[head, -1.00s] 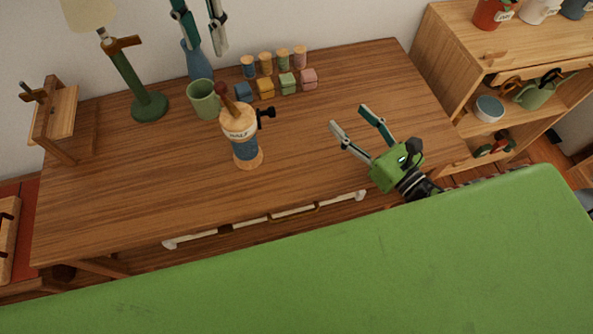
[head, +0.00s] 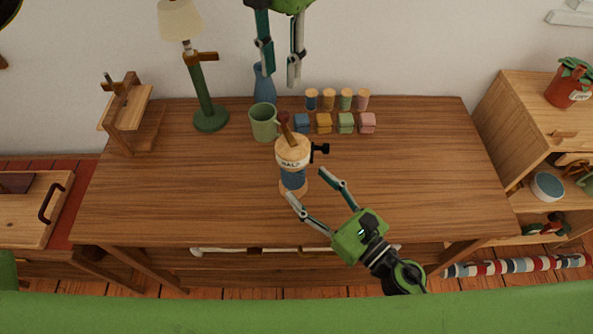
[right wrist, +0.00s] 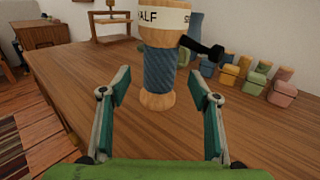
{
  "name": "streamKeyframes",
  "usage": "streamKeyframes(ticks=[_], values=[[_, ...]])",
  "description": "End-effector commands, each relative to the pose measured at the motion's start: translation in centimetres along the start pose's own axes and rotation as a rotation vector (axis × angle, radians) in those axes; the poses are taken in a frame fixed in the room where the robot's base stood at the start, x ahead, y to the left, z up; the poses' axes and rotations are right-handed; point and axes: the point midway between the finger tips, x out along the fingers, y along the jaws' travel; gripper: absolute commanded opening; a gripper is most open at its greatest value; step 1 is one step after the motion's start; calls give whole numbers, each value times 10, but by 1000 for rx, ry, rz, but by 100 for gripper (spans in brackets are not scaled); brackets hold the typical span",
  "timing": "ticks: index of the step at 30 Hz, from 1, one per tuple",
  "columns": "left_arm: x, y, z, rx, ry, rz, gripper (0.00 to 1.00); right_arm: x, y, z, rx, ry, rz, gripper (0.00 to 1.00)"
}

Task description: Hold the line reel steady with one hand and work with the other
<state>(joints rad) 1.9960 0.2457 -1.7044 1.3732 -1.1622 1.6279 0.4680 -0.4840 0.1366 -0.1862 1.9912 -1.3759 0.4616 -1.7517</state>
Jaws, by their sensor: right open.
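The line reel (head: 293,165) stands upright on the wooden table, with a pale wood top, a blue wound middle, a round wood base and a black knob on its right side. It also shows in the right wrist view (right wrist: 160,75), straight ahead between the fingers. My right gripper (head: 307,182) is open, its fingertips near the reel's lower part on the front side; it does not grip the reel. My left gripper (head: 280,80) hangs above the back of the table, fingers spread apart, over the area of the blue vase (head: 264,88) and behind the reel.
A green mug (head: 263,122) stands close behind the reel to the left. Several small coloured blocks (head: 345,123) and spools (head: 346,99) stand behind it to the right. A green lamp (head: 205,100) and a wooden stand (head: 125,115) are at the left. The table's right half (head: 430,165) is clear.

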Motion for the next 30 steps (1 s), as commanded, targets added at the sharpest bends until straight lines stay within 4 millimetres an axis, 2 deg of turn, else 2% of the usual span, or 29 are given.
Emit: streamKeyframes(ticks=[3,10,15,23,28,29,30], values=[[0,0,0,0,0,0,28,24,-1,1,-2,-3,0,57],[0,0,0,0,0,0,28,53,-1,0,0,-1,-1,57],[0,0,0,0,0,0,28,61,0,0,0,0,-1,57],[0,0,0,0,0,0,28,62,0,0,0,1,-1,57],[0,0,0,0,0,0,28,61,0,0,0,1,0,12],[0,0,0,0,0,0,28,61,0,0,0,1,0,7],[0,0,0,0,0,0,28,61,0,0,0,1,0,7]])
